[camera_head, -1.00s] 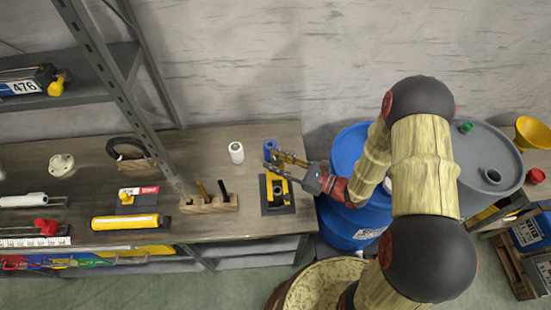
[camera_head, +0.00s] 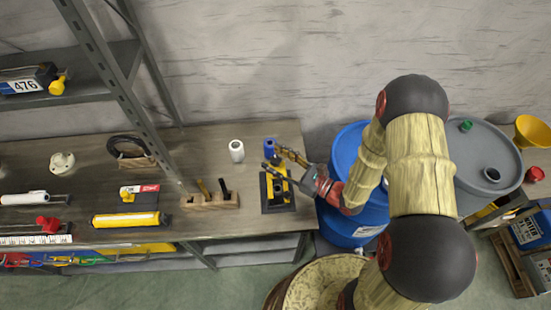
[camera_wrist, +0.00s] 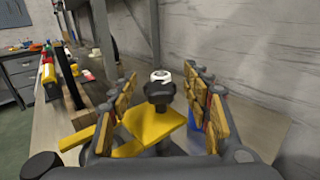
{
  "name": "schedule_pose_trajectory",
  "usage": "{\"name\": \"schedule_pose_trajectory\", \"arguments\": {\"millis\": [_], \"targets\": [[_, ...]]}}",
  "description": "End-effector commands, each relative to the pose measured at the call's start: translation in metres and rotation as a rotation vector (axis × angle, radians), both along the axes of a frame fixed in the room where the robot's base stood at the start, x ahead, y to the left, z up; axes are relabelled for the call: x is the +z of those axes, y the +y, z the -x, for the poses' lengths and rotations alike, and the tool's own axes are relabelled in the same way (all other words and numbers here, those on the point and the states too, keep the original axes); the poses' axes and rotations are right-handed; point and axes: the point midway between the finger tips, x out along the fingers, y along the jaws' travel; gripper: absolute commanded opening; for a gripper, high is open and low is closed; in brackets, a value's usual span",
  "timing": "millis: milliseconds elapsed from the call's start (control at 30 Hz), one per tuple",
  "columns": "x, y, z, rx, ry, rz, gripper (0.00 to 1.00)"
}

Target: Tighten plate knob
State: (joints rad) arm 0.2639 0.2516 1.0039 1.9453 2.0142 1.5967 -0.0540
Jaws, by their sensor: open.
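A yellow plate (camera_head: 276,196) sits on a dark base at the right end of the workbench. In the wrist view the yellow plate (camera_wrist: 155,124) carries a black knob (camera_wrist: 160,91) on a post. My gripper (camera_head: 279,161) is over the plate's far part, reaching in from the right. In the wrist view its two padded fingers stand open, one on each side of the knob, with gaps visible. In the head view my gripper partly hides the plate and knob.
A blue cylinder (camera_head: 269,147) and a white roll (camera_head: 236,151) stand behind the plate. A wooden block with tools (camera_head: 210,201) lies left of it. A blue drum (camera_head: 345,226) stands beside the bench's right end. A shelf post (camera_head: 125,95) rises at left.

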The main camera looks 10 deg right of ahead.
Motion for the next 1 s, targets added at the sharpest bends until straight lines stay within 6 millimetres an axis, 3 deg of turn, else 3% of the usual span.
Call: {"name": "schedule_pose_trajectory", "arguments": {"millis": [367, 1000], "targets": [[0.0, -0.007, 0.004, -0.004, 0.001, 0.0, 0.48], [0.0, -0.076, 0.063, -0.004, 0.001, -0.001, 0.48]]}}
